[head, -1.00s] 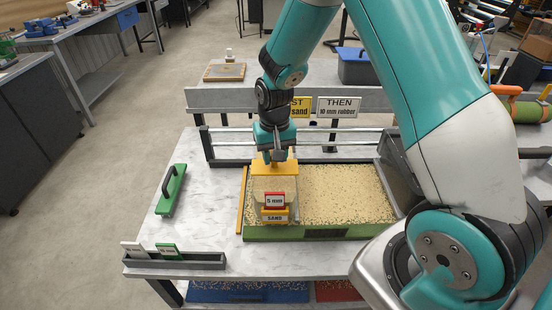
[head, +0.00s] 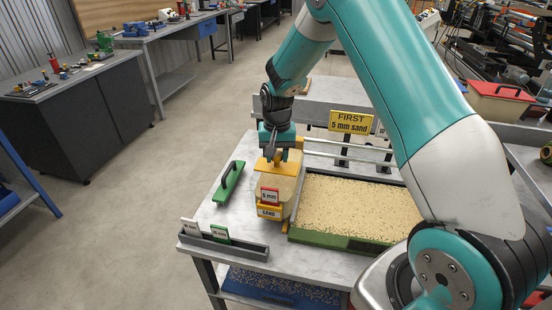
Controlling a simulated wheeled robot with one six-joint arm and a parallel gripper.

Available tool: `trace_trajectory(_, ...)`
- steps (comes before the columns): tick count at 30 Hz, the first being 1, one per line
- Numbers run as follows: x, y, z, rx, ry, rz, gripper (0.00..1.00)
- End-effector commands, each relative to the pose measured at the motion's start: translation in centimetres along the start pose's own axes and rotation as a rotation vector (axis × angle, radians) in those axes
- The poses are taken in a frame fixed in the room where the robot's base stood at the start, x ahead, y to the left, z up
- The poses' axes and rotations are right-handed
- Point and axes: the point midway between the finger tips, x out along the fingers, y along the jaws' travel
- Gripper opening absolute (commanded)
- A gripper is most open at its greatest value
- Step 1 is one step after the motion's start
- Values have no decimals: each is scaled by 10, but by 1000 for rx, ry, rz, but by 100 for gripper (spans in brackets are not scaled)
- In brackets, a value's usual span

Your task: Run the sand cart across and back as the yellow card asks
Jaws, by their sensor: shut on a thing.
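The sand cart (head: 284,188) is a tan hopper with a yellow top, a yellow SAND label and a red-edged "5 mm" tag (head: 269,195) on its front. My gripper (head: 277,154) is shut on its yellow top handle from above. The cart stands at the left end of the turf tray (head: 335,241), beside the sand-covered area. The tray surface (head: 355,208) looks evenly covered in pale sand, with a green front edge. The yellow card (head: 350,122) behind the tray reads "FIRST 5 mm sand".
A green block with a dark handle (head: 229,182) lies left of the cart. A grey rack (head: 225,243) at the front left holds a white tag and a green tag. Metal rails (head: 345,152) run behind the tray. A lower shelf (head: 262,285) holds a blue tray.

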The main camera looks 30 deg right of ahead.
Motion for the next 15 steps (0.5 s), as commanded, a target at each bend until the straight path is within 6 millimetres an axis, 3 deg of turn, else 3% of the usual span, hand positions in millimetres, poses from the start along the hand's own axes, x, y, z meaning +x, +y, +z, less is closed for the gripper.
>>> trace_trajectory(15,-2,-2,-6,6,8,-7,0)
